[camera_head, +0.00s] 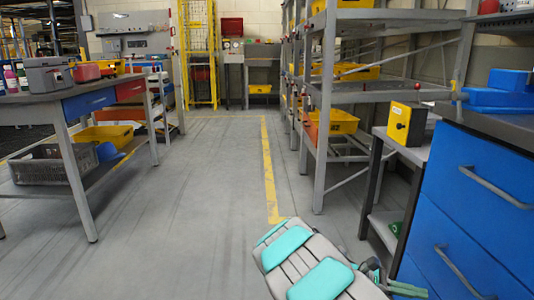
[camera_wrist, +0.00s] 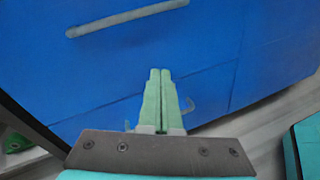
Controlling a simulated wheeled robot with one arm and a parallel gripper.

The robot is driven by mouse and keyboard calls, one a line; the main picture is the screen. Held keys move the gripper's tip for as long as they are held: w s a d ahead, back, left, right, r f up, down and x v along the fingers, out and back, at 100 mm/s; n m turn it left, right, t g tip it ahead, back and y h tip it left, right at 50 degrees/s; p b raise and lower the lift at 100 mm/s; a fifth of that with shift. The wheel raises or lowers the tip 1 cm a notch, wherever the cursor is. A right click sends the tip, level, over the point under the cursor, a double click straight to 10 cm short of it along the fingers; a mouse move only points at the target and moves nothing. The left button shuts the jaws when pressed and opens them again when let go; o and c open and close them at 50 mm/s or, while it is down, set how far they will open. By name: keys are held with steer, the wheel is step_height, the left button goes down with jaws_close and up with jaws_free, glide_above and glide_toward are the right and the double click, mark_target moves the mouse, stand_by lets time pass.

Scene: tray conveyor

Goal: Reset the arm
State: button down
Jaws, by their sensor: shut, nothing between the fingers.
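My gripper (camera_wrist: 159,78) shows in the wrist view with its two green fingers side by side and touching, shut and empty. It points at the front of a blue drawer cabinet (camera_wrist: 215,50). In the head view my arm (camera_head: 300,262), grey with turquoise pads, reaches in from the bottom edge toward the right. The green part of my gripper (camera_head: 400,289) shows low at the right, in front of the blue drawer cabinet (camera_head: 480,205). Its fingertips are hard to make out there.
A metal shelf rack (camera_head: 322,120) with yellow bins stands right of the aisle. A small table with a yellow box (camera_head: 405,124) stands beside the cabinet. A workbench (camera_head: 50,97) stands at the left. The floor (camera_head: 170,200) between them is clear.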

steer(key=s+a+r+m+g+y+p, duration=0.1)
steer(key=s+a+r+m+y+p, duration=0.1)
steer(key=s+r+m+y, duration=0.45)
steer(key=s+a+r+m+g+y+p, duration=0.15)
steer(key=s+r, duration=0.25)
steer(key=s, duration=0.6)
steer(key=s+a+r+m+t+y+p, duration=0.1)
steer(key=s+a+y, duration=0.3)
steer(key=a, duration=0.5)
steer(key=s+a+r+m+t+y+p, duration=0.2)
steer(key=s+a+t+y+p, duration=0.1)
steer(key=s+a, duration=0.5)
steer(key=a+t+y, duration=0.1)
steer(key=a, duration=0.1)
steer(key=shift+s+a+r+m, duration=0.3)
steer(key=shift+s+r, duration=0.05)
steer(key=shift+d, duration=0.1)
